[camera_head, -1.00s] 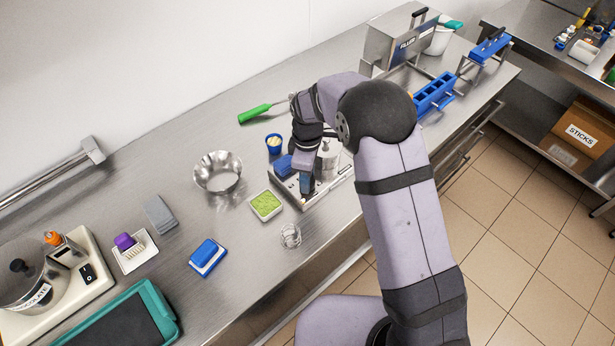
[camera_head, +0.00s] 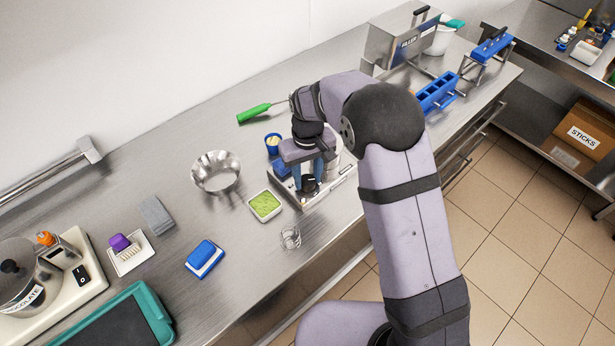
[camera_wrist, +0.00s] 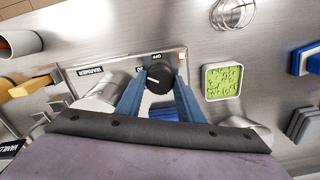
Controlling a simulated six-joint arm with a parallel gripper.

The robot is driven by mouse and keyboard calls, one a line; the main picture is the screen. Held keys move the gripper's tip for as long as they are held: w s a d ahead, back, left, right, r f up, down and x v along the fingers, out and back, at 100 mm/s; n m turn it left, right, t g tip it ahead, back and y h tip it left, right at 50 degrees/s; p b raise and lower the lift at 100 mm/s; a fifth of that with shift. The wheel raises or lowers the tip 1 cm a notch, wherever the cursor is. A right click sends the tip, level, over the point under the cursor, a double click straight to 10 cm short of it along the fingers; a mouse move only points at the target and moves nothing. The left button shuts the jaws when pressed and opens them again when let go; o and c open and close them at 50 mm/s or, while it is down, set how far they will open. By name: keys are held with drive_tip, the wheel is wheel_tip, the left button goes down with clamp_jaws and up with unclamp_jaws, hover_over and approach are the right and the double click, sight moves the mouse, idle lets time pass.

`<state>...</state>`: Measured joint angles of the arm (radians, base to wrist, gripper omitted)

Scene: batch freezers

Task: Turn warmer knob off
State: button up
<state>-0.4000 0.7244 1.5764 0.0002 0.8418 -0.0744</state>
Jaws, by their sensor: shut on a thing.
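The warmer knob (camera_wrist: 159,80) is a round black dial with a white pointer line, on the front of the warmer (camera_wrist: 95,70), a metal box labelled WARMER. The OFF mark shows upside down beside the knob in the wrist view. My gripper (camera_wrist: 160,87) has its two blue fingers on either side of the knob, shut on it. In the head view my gripper (camera_head: 310,184) points down over the warmer (camera_head: 330,192), and the knob shows dark between the fingers. The pointer lies roughly sideways in the wrist view; its exact setting I cannot tell.
A white dish of green bits (camera_head: 265,205) stands left of the warmer.

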sight(307, 180)
drive_tip(key=m, duration=0.5)
drive_tip(key=shift+m+b, duration=0.3)
drive_tip(key=shift+b, duration=0.05)
drive_tip(key=m, duration=0.4)
drive_tip(key=shift+w+r+m, duration=0.1)
drive_tip(key=shift+m, duration=0.2)
drive_tip(key=o, duration=1.1)
drive_tip(key=shift+c, duration=0.2)
drive_tip(key=shift+b, duration=0.3)
drive_tip(key=shift+r+b, duration=1.15)
drive_tip(key=shift+r, duration=2.5)
